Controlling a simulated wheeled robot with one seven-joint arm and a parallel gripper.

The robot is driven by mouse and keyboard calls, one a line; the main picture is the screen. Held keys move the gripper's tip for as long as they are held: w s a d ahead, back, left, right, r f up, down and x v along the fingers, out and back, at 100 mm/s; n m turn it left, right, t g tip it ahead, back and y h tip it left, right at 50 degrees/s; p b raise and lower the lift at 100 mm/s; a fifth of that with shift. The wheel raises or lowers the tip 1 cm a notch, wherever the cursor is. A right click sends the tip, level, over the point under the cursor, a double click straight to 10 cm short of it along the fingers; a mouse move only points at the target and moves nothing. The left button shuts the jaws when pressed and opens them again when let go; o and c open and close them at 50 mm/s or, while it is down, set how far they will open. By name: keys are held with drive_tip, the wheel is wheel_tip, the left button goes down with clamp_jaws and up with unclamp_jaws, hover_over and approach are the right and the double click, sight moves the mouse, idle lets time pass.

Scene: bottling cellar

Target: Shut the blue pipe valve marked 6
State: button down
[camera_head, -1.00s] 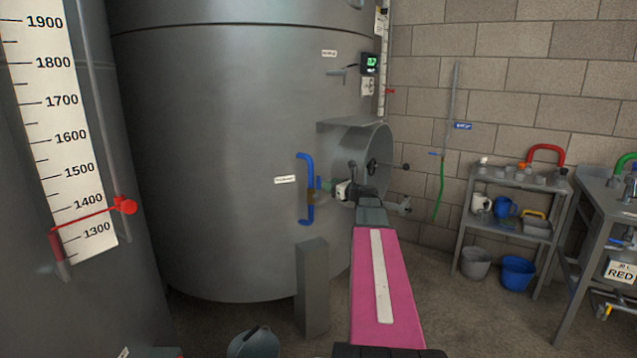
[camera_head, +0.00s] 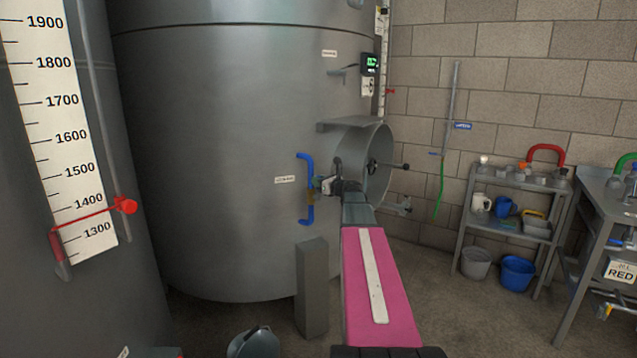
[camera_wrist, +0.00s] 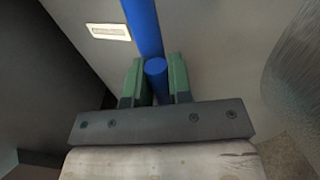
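The blue pipe (camera_head: 304,164) is a bracket-shaped tube on the big grey tank, bent in at top and bottom, with a brass-coloured fitting around its middle. My gripper (camera_head: 319,184) is at the pipe's middle and hides part of the fitting. In the wrist view its two green fingers (camera_wrist: 159,80) stand close on both sides of a round blue end (camera_wrist: 157,67); a blue tube (camera_wrist: 143,25) runs up behind it. I cannot tell whether the fingers press on it. The valve's lever position is unclear. A small white label (camera_head: 285,180) left of the pipe is unreadable.
A round hatch (camera_head: 378,165) with a handwheel juts from the tank just right of my gripper, under a ledge. A grey post (camera_head: 312,285) stands below. A red lever (camera_head: 92,213) crosses a scale at left. A shelf (camera_head: 508,228) stands at right.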

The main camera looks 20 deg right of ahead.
drive_tip(key=shift+s+a, duration=0.1)
drive_tip(key=s+a+n, duration=0.1)
drive_tip(key=n, duration=0.2)
drive_tip(key=s+a+f+n+y, duration=0.1)
drive_tip(key=n, duration=0.2)
drive_tip(key=s+a+f+n+t, duration=0.1)
drive_tip(key=a+n, duration=0.1)
drive_tip(key=n, duration=0.1)
drive_tip(key=shift+s+f+n+y, duration=0.1)
drive_tip(key=shift+f+n+y, duration=0.1)
drive_tip(key=shift+n+y, duration=0.1)
drive_tip(key=shift+s+a+f+n+g+y, duration=0.15)
drive_tip(key=shift+s+a+f+n+y, duration=0.25)
drive_tip(key=shift+f+n, duration=0.95)
drive_tip(key=shift+s+a+f+n+g+y, duration=0.15)
drive_tip(key=shift+f+n+y, duration=0.3)
drive_tip(key=shift+n, duration=1.75)
drive_tip(key=shift+s+a+f+n+g+y, duration=0.2)
drive_tip(key=shift+a+f+n+y, duration=0.2)
drive_tip(key=shift+f+n, duration=0.95)
drive_tip(key=shift+r+n, duration=0.4)
drive_tip(key=shift+n, duration=0.1)
drive_tip(key=c, duration=1.1)
unclamp_jaws()
drive_tip(key=shift+w, duration=0.1)
drive_tip(key=shift+o, duration=0.2)
drive_tip(key=shift+d, duration=0.1)
drive_tip(key=v, duration=1)
drive_tip(key=shift+s+d, duration=0.25)
drive_tip(key=shift+s, duration=0.05)
